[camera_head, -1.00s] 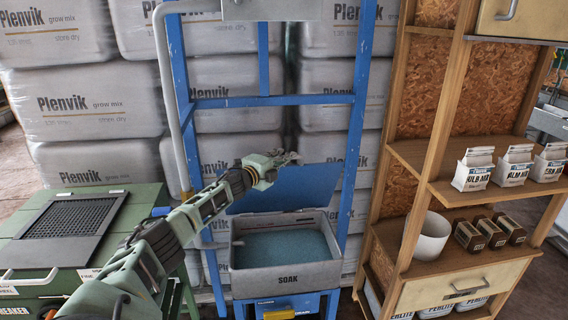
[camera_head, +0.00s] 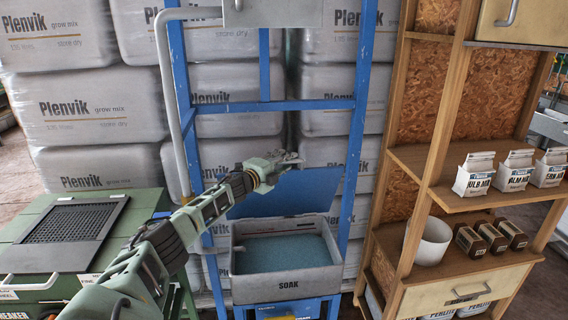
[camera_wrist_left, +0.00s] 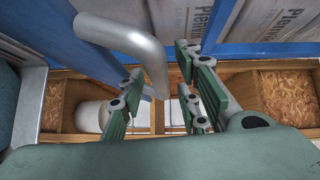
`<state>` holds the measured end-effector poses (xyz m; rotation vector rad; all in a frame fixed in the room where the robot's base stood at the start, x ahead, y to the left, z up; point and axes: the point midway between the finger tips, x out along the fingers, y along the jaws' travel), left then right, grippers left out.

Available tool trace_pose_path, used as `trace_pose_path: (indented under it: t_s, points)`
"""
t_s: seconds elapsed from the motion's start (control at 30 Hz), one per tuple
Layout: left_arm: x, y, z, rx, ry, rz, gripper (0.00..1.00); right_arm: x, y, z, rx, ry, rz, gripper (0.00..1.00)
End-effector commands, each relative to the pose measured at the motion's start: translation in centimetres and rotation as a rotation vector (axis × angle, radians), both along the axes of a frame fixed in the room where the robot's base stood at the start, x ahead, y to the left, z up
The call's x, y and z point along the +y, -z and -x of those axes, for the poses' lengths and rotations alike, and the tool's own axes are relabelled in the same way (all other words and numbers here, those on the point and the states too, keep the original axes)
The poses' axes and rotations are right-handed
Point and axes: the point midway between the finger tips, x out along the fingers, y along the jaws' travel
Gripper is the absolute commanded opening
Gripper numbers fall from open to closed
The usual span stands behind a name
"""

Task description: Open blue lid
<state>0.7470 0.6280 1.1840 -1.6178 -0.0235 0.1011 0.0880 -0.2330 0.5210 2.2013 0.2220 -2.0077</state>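The blue lid (camera_head: 325,190) stands raised, tilted up behind the grey SOAK bin (camera_head: 288,286). The bin's open top shows a blue-green surface inside. My left gripper (camera_head: 290,159) is at the lid's upper edge, in front of the blue frame. In the left wrist view its fingers (camera_wrist_left: 160,85) are apart. A thick grey curved bar (camera_wrist_left: 130,38) reaches down toward the gap between them; I cannot tell whether it touches a finger. The lid cannot be made out clearly in the wrist view. My right gripper is not in view.
A blue frame (camera_head: 355,130) stands around the bin, with a grey pipe (camera_head: 168,90) on its left. Stacked grow mix bags (camera_head: 325,85) are behind. A green machine (camera_head: 40,245) is at left. Wooden shelves (camera_head: 420,170) with cartons and a white pot (camera_head: 434,240) are at right.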

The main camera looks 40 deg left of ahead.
Motion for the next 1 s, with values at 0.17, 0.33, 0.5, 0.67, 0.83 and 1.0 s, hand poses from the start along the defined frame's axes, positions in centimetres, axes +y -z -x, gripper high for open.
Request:
trace_pose_path:
  t_s: [0.17,0.33,0.5,0.67,0.83,1.0]
  points:
    - [0.0,0.0,0.1,0.0,0.0,0.001,0.31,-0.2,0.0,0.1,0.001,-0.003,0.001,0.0]
    - [0.1,0.1,1.2,0.001,-0.001,0.001,0.31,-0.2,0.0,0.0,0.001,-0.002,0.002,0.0]
    - [-0.2,0.0,3.2,0.003,0.002,-0.002,0.31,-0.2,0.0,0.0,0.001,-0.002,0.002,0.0]
    - [-0.3,0.1,5.1,0.003,0.0,0.0,0.31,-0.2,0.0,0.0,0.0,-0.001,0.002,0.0]
    - [-0.6,0.0,7.0,0.004,0.001,0.002,0.31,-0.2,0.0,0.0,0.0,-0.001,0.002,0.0]
    - [-0.7,-0.2,8.8,0.004,0.001,-0.001,0.31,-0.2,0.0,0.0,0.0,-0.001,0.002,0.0]
